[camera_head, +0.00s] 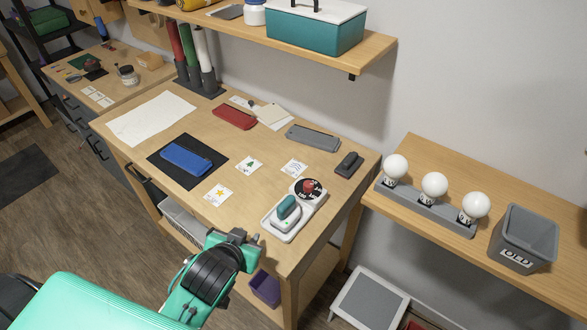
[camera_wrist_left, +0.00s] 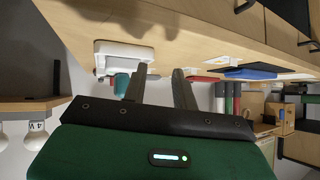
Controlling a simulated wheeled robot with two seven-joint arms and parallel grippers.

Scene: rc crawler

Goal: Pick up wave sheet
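The wave sheet (camera_head: 294,167) is a small white square card with dark wavy marks. It lies flat on the wooden table (camera_head: 140,157), in the right half of the top. A tree card (camera_head: 248,164) and a star card (camera_head: 218,195) lie to its left and lower left. My left gripper (camera_head: 243,237) is at the table's front edge, well apart from the wave sheet. In the left wrist view its two fingers (camera_wrist_left: 159,72) stand apart with nothing between them. I cannot make out the wave sheet in that view. My right gripper is not in view.
A white device with a teal handle (camera_head: 288,208) and a red knob (camera_head: 309,187) stands between my left gripper and the card. A grey case (camera_head: 313,138), a dark grey object (camera_head: 349,164) and a blue case (camera_head: 187,158) lie nearby. A shelf (camera_head: 360,52) overhangs the back.

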